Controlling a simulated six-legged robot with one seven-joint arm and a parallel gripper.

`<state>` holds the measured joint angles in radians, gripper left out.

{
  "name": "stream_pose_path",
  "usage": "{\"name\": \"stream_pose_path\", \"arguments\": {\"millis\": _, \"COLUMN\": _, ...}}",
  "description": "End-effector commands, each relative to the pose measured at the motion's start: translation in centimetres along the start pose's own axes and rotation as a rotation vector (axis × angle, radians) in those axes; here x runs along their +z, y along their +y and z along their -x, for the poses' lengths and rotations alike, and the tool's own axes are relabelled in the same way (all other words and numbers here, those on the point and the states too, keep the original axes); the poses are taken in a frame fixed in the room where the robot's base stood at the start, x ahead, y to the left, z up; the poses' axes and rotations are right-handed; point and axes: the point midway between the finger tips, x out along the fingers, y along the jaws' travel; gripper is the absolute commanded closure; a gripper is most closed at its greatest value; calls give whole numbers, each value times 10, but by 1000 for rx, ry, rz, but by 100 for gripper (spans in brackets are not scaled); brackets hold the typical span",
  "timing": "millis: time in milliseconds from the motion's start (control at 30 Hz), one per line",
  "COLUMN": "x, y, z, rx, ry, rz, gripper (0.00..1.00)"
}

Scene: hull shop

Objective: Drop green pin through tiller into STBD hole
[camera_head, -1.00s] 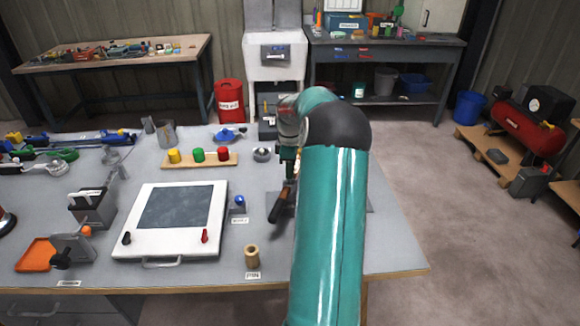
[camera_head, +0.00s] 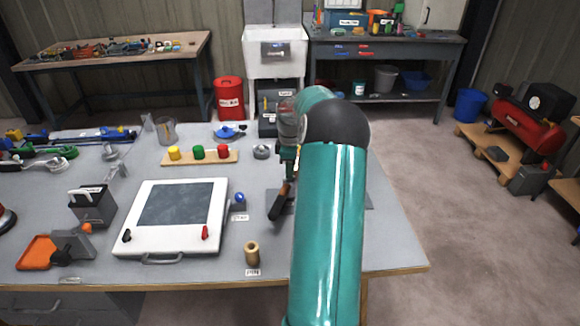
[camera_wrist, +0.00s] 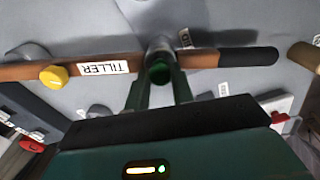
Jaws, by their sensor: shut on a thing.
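The tiller (camera_wrist: 205,58) is a brown wooden bar with a dark grip, lying across the wrist view and marked TILLER. Its dark grip (camera_head: 279,205) shows in the head view beside my arm. My gripper (camera_wrist: 160,92) is shut on the green pin (camera_wrist: 159,73), whose round green top shows between the fingers. The pin is over the tiller, in front of a grey metal round part (camera_wrist: 160,44). Whether its tip is inside a hole is hidden. A yellow-headed pin (camera_wrist: 54,76) sits at the tiller farther left. I cannot make out the STBD hole.
A wooden rack (camera_head: 232,160) holds yellow, green and red knobs. A white framed panel (camera_head: 125,220) lies left of my arm, and a brass-coloured cylinder (camera_head: 252,254) stands near the front edge. A blue-topped piece (camera_head: 240,199) stands between the panel and the tiller.

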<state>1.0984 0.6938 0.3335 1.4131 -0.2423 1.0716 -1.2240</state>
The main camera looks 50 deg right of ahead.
Motion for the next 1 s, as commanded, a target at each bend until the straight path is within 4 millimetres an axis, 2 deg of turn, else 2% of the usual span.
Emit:
{"name": "stream_pose_path", "arguments": {"millis": 433, "x": 0, "y": 0, "z": -2, "rx": 0, "ry": 0, "rz": 0, "gripper": 100}}
{"name": "stream_pose_path", "arguments": {"millis": 467, "x": 0, "y": 0, "z": -2, "rx": 0, "ry": 0, "rz": 0, "gripper": 74}}
{"name": "stream_pose_path", "arguments": {"millis": 567, "x": 0, "y": 0, "z": -2, "rx": 0, "ry": 0, "rz": 0, "gripper": 54}}
{"name": "stream_pose_path", "arguments": {"millis": 600, "x": 0, "y": 0, "z": -2, "rx": 0, "ry": 0, "rz": 0, "gripper": 51}}
{"name": "stream_pose_path", "arguments": {"millis": 767, "x": 0, "y": 0, "z": -2, "rx": 0, "ry": 0, "rz": 0, "gripper": 51}}
{"name": "stream_pose_path", "arguments": {"millis": 800, "x": 0, "y": 0, "z": -2, "rx": 0, "ry": 0, "rz": 0, "gripper": 49}}
{"name": "stream_pose_path", "arguments": {"millis": 900, "x": 0, "y": 0, "z": -2, "rx": 0, "ry": 0, "rz": 0, "gripper": 32}}
{"name": "stream_pose_path", "arguments": {"millis": 1000, "x": 0, "y": 0, "z": -2, "rx": 0, "ry": 0, "rz": 0, "gripper": 32}}
